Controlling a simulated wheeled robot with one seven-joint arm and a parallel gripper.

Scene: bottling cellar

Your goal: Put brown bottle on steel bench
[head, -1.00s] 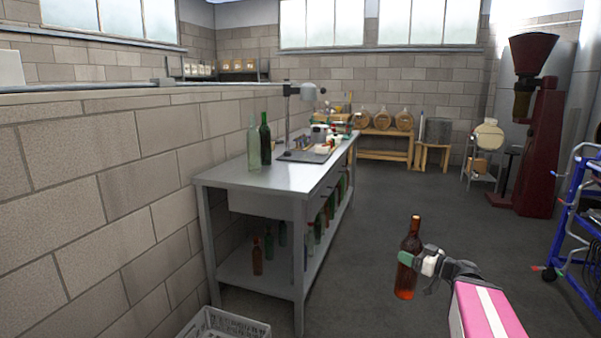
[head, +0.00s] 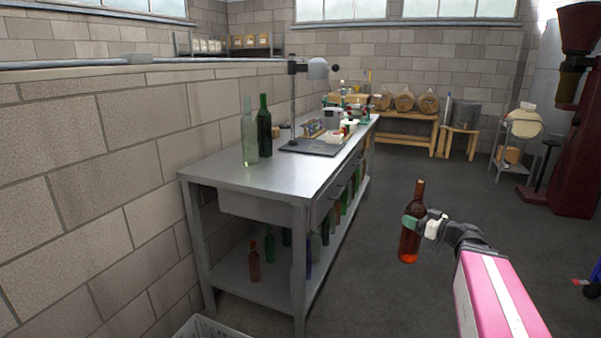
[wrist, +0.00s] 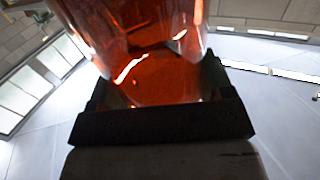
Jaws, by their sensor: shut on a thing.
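The brown bottle (head: 410,244) is upright in my gripper (head: 418,222), held in the air to the right of the steel bench. In the wrist view the bottle (wrist: 150,80) fills the upper middle as orange-brown glass between the dark jaws (wrist: 160,122). The steel bench (head: 245,186) stands along the block wall, left of my gripper and apart from the bottle. A clear pale-green bottle (head: 249,140) and a dark green bottle (head: 265,132) stand on its top near the left side.
A lamp stand (head: 293,100) on a dark mat (head: 305,148) and small items occupy the far bench top; its near end is bare. Several bottles stand on the lower shelf. A white crate (head: 205,328) sits at bottom left.

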